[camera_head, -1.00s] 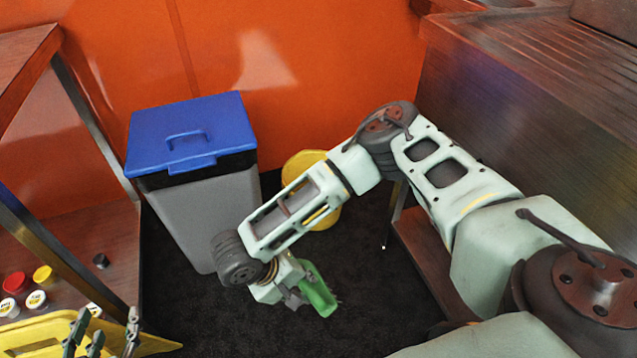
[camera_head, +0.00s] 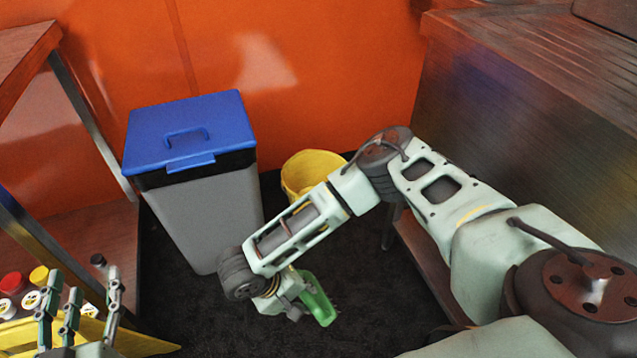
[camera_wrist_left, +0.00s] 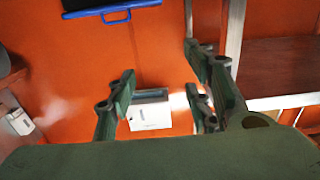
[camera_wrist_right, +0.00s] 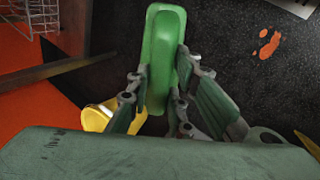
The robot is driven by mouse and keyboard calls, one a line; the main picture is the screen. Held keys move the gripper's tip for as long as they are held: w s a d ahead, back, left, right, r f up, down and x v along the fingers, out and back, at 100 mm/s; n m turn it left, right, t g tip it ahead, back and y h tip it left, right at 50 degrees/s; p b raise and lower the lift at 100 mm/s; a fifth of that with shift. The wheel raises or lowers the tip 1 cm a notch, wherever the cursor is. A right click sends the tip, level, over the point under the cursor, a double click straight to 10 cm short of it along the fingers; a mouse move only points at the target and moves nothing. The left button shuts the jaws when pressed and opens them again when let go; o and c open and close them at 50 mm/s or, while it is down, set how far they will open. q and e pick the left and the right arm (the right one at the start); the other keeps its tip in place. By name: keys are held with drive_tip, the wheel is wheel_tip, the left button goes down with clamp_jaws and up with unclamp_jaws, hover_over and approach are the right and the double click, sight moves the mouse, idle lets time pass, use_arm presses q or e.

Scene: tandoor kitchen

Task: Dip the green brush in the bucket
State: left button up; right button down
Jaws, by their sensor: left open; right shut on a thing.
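The yellow bucket (camera_head: 306,168) stands on the dark floor by the orange wall, right of the grey bin, partly hidden behind my right forearm. Its yellow side also shows in the right wrist view (camera_wrist_right: 96,118). My right gripper (camera_head: 298,300) is shut on the green brush (camera_head: 321,301) and holds it nearer to me than the bucket, apart from it. The brush's green block fills the middle of the right wrist view (camera_wrist_right: 160,48); its bristles are hardly visible. My left gripper (camera_head: 80,296) is open and empty at the lower left.
A grey bin (camera_head: 203,222) with a blue lid (camera_head: 190,130) stands left of the bucket. A wooden shelf with jars (camera_head: 14,283) is at the left, near my left gripper. A metal-and-wood counter (camera_head: 510,100) bounds the right. Open dark floor lies between.

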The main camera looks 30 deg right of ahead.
use_arm(q)
drive_tip(key=shift+s+d+r+t+h+b, duration=0.2)
drive_tip(key=shift+r+t, duration=0.4)
drive_tip(key=shift+r, duration=0.55)
drive_tip(key=shift+w+d+r+t+h+b, duration=0.1)
drive_tip(key=shift+r+t+h+b, duration=0.15)
drive_tip(key=shift+r+t, duration=0.65)
use_arm(e)
drive_tip(key=shift+f, duration=1.45)
use_arm(q)
drive_tip(key=shift+r+g, duration=0.2)
drive_tip(key=shift+g, duration=0.2)
